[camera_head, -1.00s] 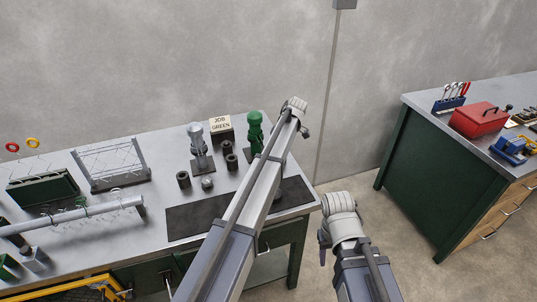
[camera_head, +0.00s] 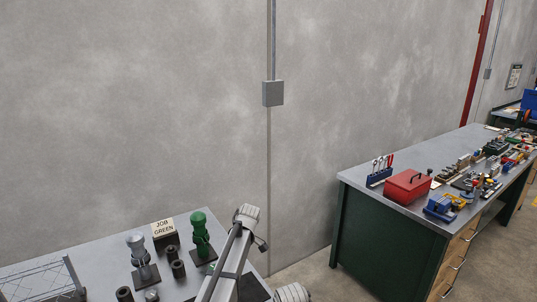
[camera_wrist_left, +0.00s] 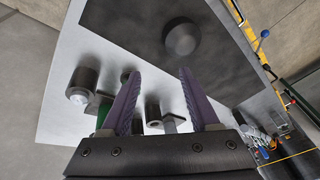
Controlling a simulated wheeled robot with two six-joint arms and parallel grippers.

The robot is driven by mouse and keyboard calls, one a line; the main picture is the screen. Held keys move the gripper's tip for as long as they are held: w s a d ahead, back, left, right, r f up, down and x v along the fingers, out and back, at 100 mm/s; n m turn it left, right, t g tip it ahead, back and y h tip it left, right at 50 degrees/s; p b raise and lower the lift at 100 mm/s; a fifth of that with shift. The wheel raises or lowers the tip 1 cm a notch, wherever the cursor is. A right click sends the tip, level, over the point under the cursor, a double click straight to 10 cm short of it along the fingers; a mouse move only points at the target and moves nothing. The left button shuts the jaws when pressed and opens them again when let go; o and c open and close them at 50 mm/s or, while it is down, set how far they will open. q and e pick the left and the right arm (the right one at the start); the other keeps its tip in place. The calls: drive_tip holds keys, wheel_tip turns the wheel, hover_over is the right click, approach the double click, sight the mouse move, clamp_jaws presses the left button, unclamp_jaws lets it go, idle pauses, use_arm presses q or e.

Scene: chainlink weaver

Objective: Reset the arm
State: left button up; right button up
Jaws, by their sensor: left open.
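My left arm (camera_head: 235,262) rises from the bottom edge in the head view, in front of the near workbench's right part. Its gripper does not show there. In the left wrist view, my left gripper (camera_wrist_left: 160,73) is open, its two purple fingers apart with nothing held between them. It points at the grey bench top (camera_wrist_left: 75,50) and a dark mat (camera_wrist_left: 225,75). A dark round shape (camera_wrist_left: 180,38) shows on the mat; I cannot tell what it is. Only a rounded link of my right arm (camera_head: 292,292) shows at the bottom; its gripper is out of view.
A green stand (camera_head: 200,232), a grey stand (camera_head: 141,255), a "JOB GREEN" sign (camera_head: 163,228) and several dark cylinders stand on the near bench. A wire rack (camera_head: 40,282) is at left. A second bench (camera_head: 380,240) with a red toolbox (camera_head: 408,187) stands at right.

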use_arm(q)
drive_tip(key=s+d+m, duration=0.3)
drive_tip(key=s+m, duration=0.3)
drive_tip(key=s, duration=0.3)
drive_tip(key=s+d+m+h, duration=0.1)
drive_tip(key=s+d+m, duration=0.2)
drive_tip(key=s+m, duration=0.4)
drive_tip(key=s+d+f+m+h, duration=0.1)
drive_tip(key=s+m, duration=0.5)
drive_tip(key=s, duration=0.7)
drive_tip(key=shift+s+d+t, duration=0.25)
drive_tip(key=shift+d+t, duration=0.15)
drive_tip(key=shift+d, duration=0.5)
